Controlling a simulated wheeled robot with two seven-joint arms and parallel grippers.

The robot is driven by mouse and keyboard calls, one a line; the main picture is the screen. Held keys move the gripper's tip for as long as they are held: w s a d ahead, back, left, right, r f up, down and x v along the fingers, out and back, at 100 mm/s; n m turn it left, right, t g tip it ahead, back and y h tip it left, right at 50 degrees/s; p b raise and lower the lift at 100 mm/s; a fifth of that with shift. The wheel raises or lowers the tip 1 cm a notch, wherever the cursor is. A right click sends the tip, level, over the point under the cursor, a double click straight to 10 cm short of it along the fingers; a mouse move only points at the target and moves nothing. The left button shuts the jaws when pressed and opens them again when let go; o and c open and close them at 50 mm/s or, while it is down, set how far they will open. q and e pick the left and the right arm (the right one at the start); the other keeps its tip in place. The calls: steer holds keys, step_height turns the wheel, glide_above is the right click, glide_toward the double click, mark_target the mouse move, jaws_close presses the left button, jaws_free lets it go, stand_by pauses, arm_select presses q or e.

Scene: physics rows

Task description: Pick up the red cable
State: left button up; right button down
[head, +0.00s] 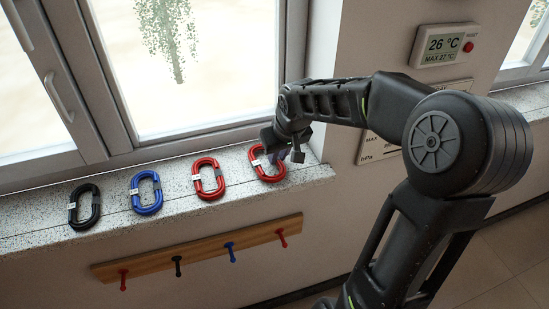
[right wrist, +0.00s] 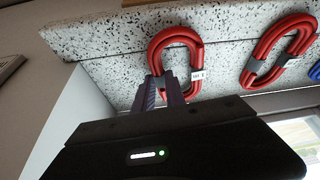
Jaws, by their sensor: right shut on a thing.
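A red coiled cable (head: 261,172) with a pale label lies at the right end of the row on the speckled sill. My right gripper (head: 275,153) is over its upper right part and hides some of it. In the right wrist view the same red cable (right wrist: 175,32) is an oval loop, with my right gripper (right wrist: 165,84) shut on its near side, beside the white label. The loop appears to lie on or very close to the sill; I cannot tell if it is lifted. A second red cable (head: 196,180) lies to its left, apart from my gripper. My left gripper is not in view.
A blue cable (head: 135,196) and a black cable (head: 72,211) lie further left on the stone sill (head: 32,229). Below is a wooden rail (head: 197,257) with several coloured pegs. A window stands behind; a temperature display (head: 444,44) hangs on the wall at right.

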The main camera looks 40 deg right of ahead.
mark_target(278, 159)
step_height(278, 159, up, 10)
steer(key=b, duration=0.1)
steer(key=shift+f, duration=0.2)
stand_by(1.6)
